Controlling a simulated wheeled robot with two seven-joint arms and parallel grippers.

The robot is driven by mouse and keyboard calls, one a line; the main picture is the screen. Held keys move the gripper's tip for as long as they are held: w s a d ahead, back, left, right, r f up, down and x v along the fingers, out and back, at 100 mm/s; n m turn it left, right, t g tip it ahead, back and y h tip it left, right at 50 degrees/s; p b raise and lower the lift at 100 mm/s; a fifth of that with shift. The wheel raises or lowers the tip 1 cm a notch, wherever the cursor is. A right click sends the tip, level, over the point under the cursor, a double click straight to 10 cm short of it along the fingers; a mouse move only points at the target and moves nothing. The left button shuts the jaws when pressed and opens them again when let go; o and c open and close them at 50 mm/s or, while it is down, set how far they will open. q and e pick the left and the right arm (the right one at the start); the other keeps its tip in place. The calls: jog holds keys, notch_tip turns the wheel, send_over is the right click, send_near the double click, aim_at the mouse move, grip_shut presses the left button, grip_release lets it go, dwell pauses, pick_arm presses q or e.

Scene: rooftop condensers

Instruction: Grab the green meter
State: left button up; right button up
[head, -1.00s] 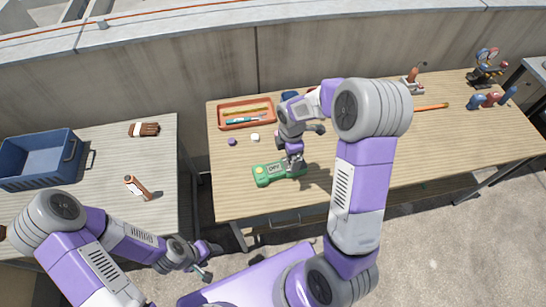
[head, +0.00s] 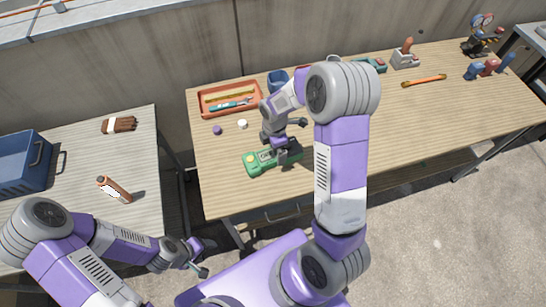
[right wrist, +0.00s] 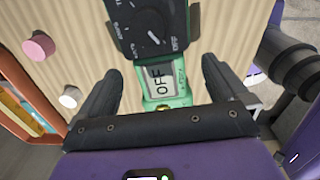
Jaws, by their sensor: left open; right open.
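The green meter (head: 256,163) lies flat on the long wooden table, near its front edge. My right gripper (head: 283,156) is over the meter's right part in the head view. In the right wrist view its two dark fingers (right wrist: 160,80) stand apart on either side of the meter, with visible gaps. The hand hides part of the meter. My left gripper (head: 203,258) is open and empty, low in front of the tables.
A blue bin (head: 22,166) and an orange-and-white device (head: 114,190) are on the left table. The long table's right front is clear.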

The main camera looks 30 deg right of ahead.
aim_at(273, 154)
jog(key=f, duration=0.2)
jog(key=f+b, duration=0.1)
jog(key=f, duration=0.1)
jog(key=shift+w+a+f, duration=0.15)
jog(key=shift+a+f, duration=0.05)
jog(key=shift+f, duration=0.05)
jog(key=shift+c, duration=0.3)
jog(key=shift+r, duration=0.1)
jog(key=c, duration=1.1)
